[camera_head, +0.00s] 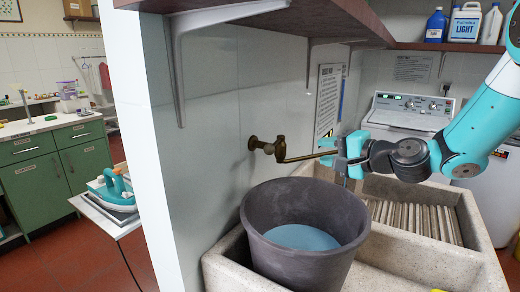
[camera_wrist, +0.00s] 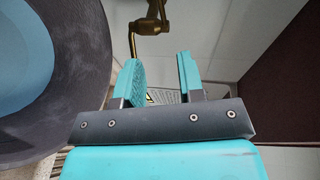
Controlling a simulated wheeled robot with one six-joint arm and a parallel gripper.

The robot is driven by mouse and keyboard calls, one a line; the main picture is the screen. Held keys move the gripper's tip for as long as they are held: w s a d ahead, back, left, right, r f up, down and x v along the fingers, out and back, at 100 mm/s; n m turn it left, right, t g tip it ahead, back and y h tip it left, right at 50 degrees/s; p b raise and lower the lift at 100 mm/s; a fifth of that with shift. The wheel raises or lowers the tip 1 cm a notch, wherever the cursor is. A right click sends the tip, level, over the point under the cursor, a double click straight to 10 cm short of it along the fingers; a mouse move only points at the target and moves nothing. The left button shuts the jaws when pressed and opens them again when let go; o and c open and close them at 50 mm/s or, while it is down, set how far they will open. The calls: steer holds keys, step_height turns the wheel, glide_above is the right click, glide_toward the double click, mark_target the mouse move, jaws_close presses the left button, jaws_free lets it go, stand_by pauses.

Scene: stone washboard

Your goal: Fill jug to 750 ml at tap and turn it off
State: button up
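A brass tap (camera_head: 268,147) juts from the tiled wall, with a long thin arm reaching right towards my gripper (camera_head: 348,155). In the wrist view the tap (camera_wrist: 150,27) is beyond the fingertips of my gripper (camera_wrist: 160,68). The two teal fingers are apart with nothing seen between them. Whether a finger touches the tap's arm is unclear. A large dark grey bucket (camera_head: 300,265) stands in the stone basin below the tap, with a flat blue surface inside. It also shows in the wrist view (camera_wrist: 85,110). No clear jug, volume marks or running water can be made out.
The stone trough (camera_head: 222,268) has a ribbed washboard (camera_head: 415,218) at its right. A shelf (camera_head: 290,18) overhangs the tap. A white washing machine (camera_head: 405,112) stands behind. A teal iron (camera_head: 108,190) sits on a board at left. Bottles (camera_head: 465,22) stand on the back shelf.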

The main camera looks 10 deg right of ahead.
mark_target(276, 144)
steer(key=p+x, duration=0.5)
steer(key=x, duration=1.1)
steer(key=shift+a, duration=0.1)
steer(key=shift+w+a+f+p, duration=0.2)
steer(key=shift+w+a+p, duration=0.15)
steer(key=shift+w, duration=0.15)
jaws_close()
